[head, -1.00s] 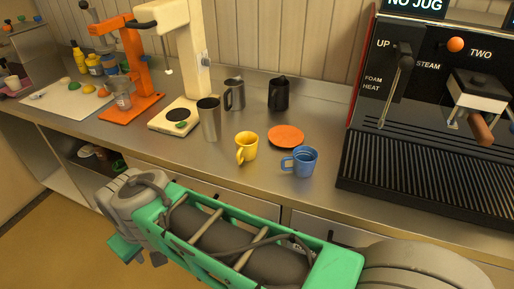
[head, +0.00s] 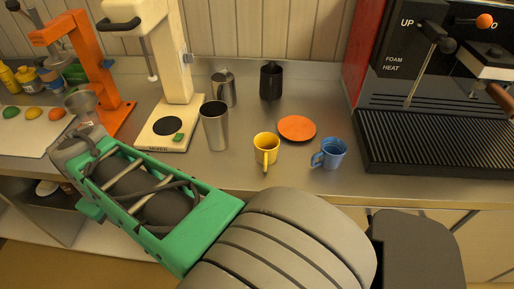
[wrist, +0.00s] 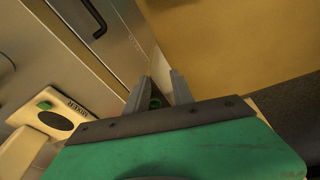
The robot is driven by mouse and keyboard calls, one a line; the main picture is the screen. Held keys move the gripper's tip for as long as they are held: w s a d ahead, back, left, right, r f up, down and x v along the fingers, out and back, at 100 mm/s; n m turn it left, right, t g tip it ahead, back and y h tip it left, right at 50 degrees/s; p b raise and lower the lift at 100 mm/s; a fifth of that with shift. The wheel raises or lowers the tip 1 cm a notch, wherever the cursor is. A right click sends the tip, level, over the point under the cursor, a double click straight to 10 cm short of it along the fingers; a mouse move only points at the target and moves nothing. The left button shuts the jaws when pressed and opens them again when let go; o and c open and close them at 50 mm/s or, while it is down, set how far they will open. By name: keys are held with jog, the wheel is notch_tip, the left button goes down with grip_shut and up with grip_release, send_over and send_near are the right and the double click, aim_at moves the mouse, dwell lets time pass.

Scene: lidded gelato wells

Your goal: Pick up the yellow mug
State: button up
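The yellow mug (head: 266,147) stands upright on the steel counter in the head view, its handle toward the front edge. An orange disc (head: 297,128) lies just behind it and a blue mug (head: 332,153) stands to its right. The yellow mug does not show in the wrist view. My gripper (wrist: 162,78) shows in the wrist view with its two fingers apart. A small green thing shows beyond the gap between them, and nothing is clearly held.
A steel cup (head: 214,128) stands left of the yellow mug, with a steel jug (head: 223,90) and a black jug (head: 271,82) behind. A cream mixer (head: 170,125) and an orange machine (head: 105,118) stand farther left. A coffee machine (head: 440,140) bounds the right side.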

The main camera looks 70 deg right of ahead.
jog(key=s+d+r+m+g+p, duration=0.1)
jog(key=s+d+r, duration=0.1)
jog(key=d, duration=0.6)
jog(key=s+d+r+p, duration=0.1)
jog(key=s+d, duration=0.2)
jog(key=d, duration=0.5)
jog(key=r+m+g+p, duration=0.1)
jog(key=g+p, duration=0.1)
send_over(260, 159)
jog(key=shift+w+r, duration=0.2)
jog(key=shift+w, duration=0.15)
jog(key=f, duration=0.2)
jog(key=f+p, duration=0.1)
jog(key=f, duration=0.2)
jog(key=f+p, duration=0.1)
jog(key=f, duration=0.1)
jog(key=shift+s+f, duration=0.3)
jog(key=shift+s, duration=0.1)
grip_shut()
jog(key=shift+r, duration=0.1)
